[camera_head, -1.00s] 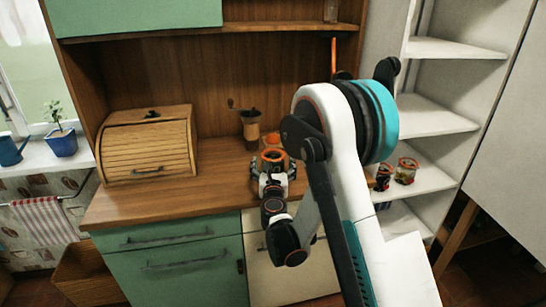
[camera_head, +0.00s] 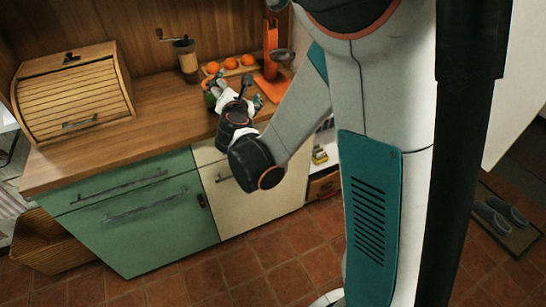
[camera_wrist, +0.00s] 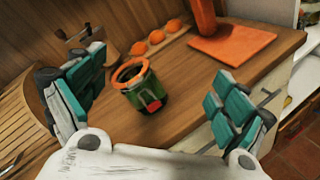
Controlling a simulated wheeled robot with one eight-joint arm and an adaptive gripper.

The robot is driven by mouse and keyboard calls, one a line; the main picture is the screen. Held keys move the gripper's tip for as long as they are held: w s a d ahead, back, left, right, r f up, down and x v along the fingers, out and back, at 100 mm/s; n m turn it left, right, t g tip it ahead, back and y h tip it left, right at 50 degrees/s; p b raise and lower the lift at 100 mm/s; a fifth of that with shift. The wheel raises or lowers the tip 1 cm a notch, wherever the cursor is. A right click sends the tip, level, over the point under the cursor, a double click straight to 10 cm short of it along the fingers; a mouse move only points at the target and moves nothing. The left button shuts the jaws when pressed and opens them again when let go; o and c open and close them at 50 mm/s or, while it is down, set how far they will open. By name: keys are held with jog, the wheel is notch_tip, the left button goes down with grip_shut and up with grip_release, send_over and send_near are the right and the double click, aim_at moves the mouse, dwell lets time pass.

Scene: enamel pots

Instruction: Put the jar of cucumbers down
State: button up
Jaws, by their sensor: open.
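The jar of cucumbers (camera_wrist: 147,92), green glass with an orange ring on top and a red patch on its side, stands upright on the wooden counter (camera_wrist: 185,88) in the wrist view. My gripper (camera_wrist: 152,108) is open, its teal-padded fingers spread wide to the left and right of the jar. Both fingers are apart from the jar, with counter showing between. In the head view my gripper (camera_head: 236,94) is low over the counter near its right end, and it mostly hides the jar.
Several oranges (camera_head: 231,64) lie in a row on a wooden holder behind the jar. An orange board (camera_wrist: 232,43) with an orange upright stand lies to the right. A grinder (camera_head: 187,60) and a bread box (camera_head: 74,92) stand left. The counter's front edge is close.

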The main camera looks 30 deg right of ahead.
jog(key=s+d+r+m+g+y, duration=0.1)
jog(key=s+m+g+y, duration=0.15)
jog(key=s+m, duration=0.75)
jog(key=s+d+r+m+g+y, duration=0.15)
jog(key=s+m+g, duration=0.25)
jog(key=s+m, duration=0.55)
jog(key=s+a+f+m+g+y, duration=0.1)
jog(key=s+a+m, duration=0.3)
jog(key=s, duration=0.8)
jog(key=shift+a+f+y, duration=0.35)
jog(key=shift+a+y, duration=0.05)
jog(key=shift+a, duration=0.2)
jog(key=shift+m, duration=0.25)
